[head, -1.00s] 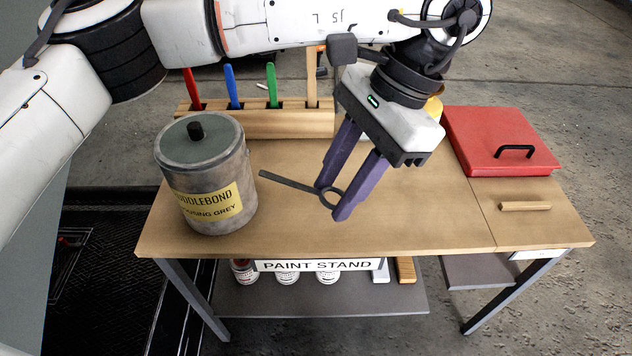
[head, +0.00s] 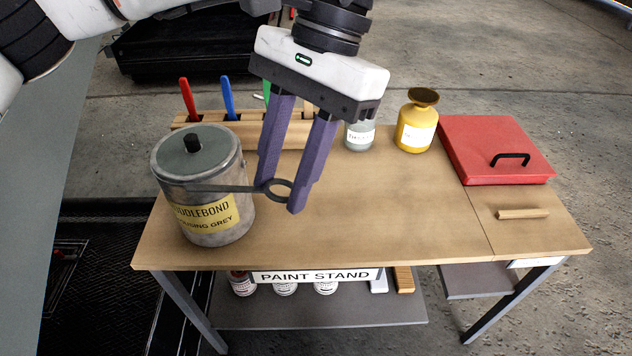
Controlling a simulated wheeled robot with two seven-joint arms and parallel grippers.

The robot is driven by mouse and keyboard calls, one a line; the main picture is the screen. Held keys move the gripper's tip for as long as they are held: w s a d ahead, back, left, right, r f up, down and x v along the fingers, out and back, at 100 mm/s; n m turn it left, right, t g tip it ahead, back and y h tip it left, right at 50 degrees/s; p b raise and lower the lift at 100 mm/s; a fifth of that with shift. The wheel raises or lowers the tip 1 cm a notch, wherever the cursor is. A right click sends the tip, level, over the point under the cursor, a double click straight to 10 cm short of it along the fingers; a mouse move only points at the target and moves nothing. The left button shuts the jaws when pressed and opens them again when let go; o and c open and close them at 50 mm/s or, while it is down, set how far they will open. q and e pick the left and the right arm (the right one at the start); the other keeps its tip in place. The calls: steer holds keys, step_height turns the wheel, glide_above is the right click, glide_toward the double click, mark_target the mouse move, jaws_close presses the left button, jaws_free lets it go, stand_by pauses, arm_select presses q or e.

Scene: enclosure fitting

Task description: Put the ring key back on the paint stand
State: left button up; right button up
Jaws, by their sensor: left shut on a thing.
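The ring key (head: 222,188) is a dark flat bar with a ring at its right end. My left gripper (head: 279,197) has purple fingers and is shut on the ring end, with the bar pointing left. In the picture the bar crosses in front of the grey paint tin (head: 215,238); whether it touches the tin I cannot tell. The tin stands upright with its lid and black knob on. The paint stand is the wooden-topped table (head: 390,220) with a "PAINT STAND" sign (head: 315,276) on its front. My right gripper is not in view.
A wooden rack (head: 208,150) with red, blue and green handled tools stands behind the tin. A grey bottle (head: 360,136), a yellow bottle (head: 416,130) and a red case (head: 490,150) stand at the back right. The middle and front of the top are clear.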

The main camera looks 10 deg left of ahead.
arm_select(q)
steer(key=shift+s+a+r, duration=0.1)
steer(key=shift+r, duration=0.15)
steer(key=shift+n, duration=0.3)
steer(key=w+d+n+h, duration=0.1)
steer(key=w+d+n, duration=0.3)
steer(key=w+d, duration=0.3)
steer(key=d, duration=0.3)
steer(key=shift+w+d+g+h, duration=0.2)
steer(key=shift+w+g+h, duration=0.05)
steer(key=shift+g+h, duration=0.15)
